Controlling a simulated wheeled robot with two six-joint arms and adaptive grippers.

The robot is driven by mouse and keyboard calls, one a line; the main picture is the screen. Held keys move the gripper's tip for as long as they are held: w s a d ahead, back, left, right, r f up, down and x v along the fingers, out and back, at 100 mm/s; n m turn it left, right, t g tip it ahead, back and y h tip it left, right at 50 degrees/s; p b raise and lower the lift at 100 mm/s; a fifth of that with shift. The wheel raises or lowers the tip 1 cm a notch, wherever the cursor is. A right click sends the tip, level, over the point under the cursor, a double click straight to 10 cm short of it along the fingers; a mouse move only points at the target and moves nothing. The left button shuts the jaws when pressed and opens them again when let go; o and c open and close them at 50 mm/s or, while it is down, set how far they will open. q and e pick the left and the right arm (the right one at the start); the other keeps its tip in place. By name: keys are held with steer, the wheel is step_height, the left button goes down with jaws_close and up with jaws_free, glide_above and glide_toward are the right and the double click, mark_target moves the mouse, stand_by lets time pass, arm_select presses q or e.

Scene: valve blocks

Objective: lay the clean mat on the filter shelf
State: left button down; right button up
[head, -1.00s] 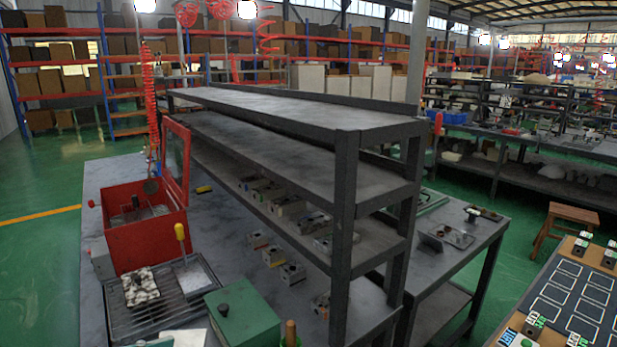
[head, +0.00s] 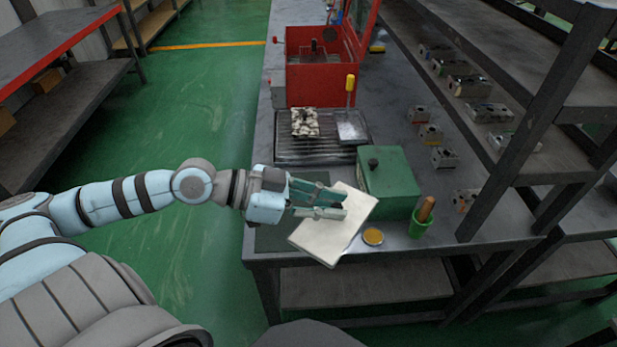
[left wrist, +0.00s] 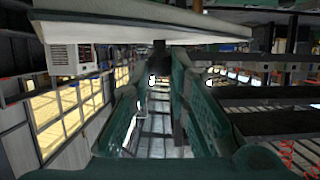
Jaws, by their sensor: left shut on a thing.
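A flat cream-white mat (head: 328,242) is in my left gripper (head: 345,204), which is shut on it at the near end of the workbench. The mat is tilted, with one corner close to the green box. In the left wrist view the mat (left wrist: 130,34) spans the top as a pale slab beyond the fingers (left wrist: 160,85). I cannot tell which surface is the filter shelf. A red open-topped tank (head: 312,82) with a raised lid stands farther back on the bench. My right gripper is not in view.
A grated tray (head: 300,150) holds a black-and-white blotched block (head: 305,122) and a scraper with a yellow handle (head: 350,84). A green box (head: 388,185), a green cup (head: 420,224) and a small round tin (head: 373,236) stand close by. A dark rack (head: 545,120) with valve blocks stands right.

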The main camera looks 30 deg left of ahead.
arm_select(q)
steer(key=w+a+n+t+y+p, duration=0.1)
steer(key=w+a+n+t+y, duration=0.3)
steer(key=a, duration=0.5)
steer(key=w+a+n+t+y+p, duration=0.1)
steer(key=w+a+n+y, duration=0.25)
steer(key=w+a, duration=0.4)
steer(key=f+b, duration=0.3)
steer(key=f, duration=0.3)
steer(key=f+b, duration=0.4)
steer(key=f, duration=0.3)
steer(key=f+b, duration=0.4)
steer(key=f, duration=0.2)
steer(key=shift+s+a+f, duration=0.25)
steer(key=shift+s, duration=0.05)
steer(key=shift+f, duration=0.15)
steer(key=c, duration=1.5)
jaws_free()
steer(key=shift+c, duration=0.2)
